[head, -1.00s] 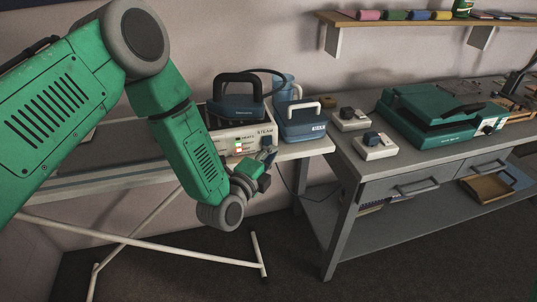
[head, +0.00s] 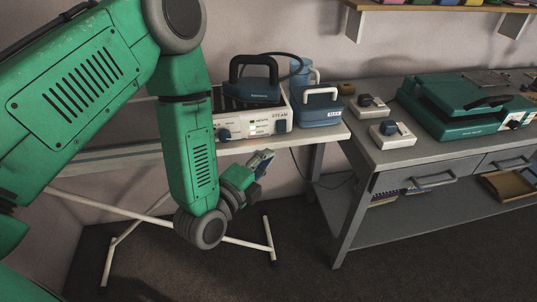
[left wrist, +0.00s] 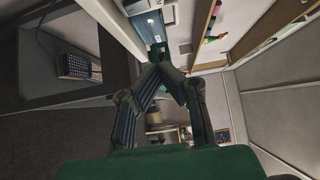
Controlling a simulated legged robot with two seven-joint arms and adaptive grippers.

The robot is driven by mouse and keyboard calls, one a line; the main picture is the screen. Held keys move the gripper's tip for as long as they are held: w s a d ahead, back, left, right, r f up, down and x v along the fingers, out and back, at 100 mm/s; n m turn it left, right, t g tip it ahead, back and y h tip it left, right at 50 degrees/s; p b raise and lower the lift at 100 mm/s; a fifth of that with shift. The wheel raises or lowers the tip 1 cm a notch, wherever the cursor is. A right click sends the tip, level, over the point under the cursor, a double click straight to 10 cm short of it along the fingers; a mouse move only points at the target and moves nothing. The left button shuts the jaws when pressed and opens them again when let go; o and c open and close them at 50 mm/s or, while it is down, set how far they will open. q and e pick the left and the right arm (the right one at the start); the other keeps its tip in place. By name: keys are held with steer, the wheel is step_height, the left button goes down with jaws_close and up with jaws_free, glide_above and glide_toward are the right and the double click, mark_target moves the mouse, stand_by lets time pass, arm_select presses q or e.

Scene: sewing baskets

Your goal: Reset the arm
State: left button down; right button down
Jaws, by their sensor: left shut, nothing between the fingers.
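My left arm comes in from the left in the head view and bends downward. Its gripper (head: 262,162) hangs in front of the ironing table's edge, just below the steam station. In the left wrist view the two fingers of the left gripper (left wrist: 163,70) meet at their tips, shut with nothing between them. My right gripper is not in view.
A white steam station (head: 262,124) with a dark iron (head: 256,90) stands on the ironing table (head: 330,132), beside a blue tank (head: 321,110). A grey workbench (head: 365,154) holds two switch boxes (head: 393,136) and a green press (head: 455,118). Dark floor below is open.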

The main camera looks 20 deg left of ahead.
arm_select(q)
steer(key=s+a+f+n+g+y, duration=0.1)
steer(key=s+a+f+n+g, duration=0.1)
steer(key=s+f+n+g, duration=0.5)
steer(key=s+a+f+n+g+y, duration=0.1)
steer(key=s+a+f+n+g, duration=0.15)
steer(key=s+f, duration=0.5)
steer(key=s+a+f+n+g+y, duration=0.1)
steer(key=s+a+f+n+g, duration=0.1)
steer(key=s+n, duration=0.3)
steer(key=s+a+f+n+g+y, duration=0.1)
steer(key=s+f+n+g, duration=0.3)
steer(key=s, duration=0.4)
steer(key=shift+s+a+n+g, duration=0.35)
steer(key=shift+a+n+g, duration=0.3)
steer(key=shift+g, duration=0.1)
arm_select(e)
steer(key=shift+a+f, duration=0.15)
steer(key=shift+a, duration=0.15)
arm_select(q)
steer(key=shift+w+a+f, duration=0.1)
steer(key=shift+a+f, duration=0.05)
steer(key=shift+a, duration=0.2)
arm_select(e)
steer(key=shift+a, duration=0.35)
arm_select(q)
steer(key=shift+d, duration=0.3)
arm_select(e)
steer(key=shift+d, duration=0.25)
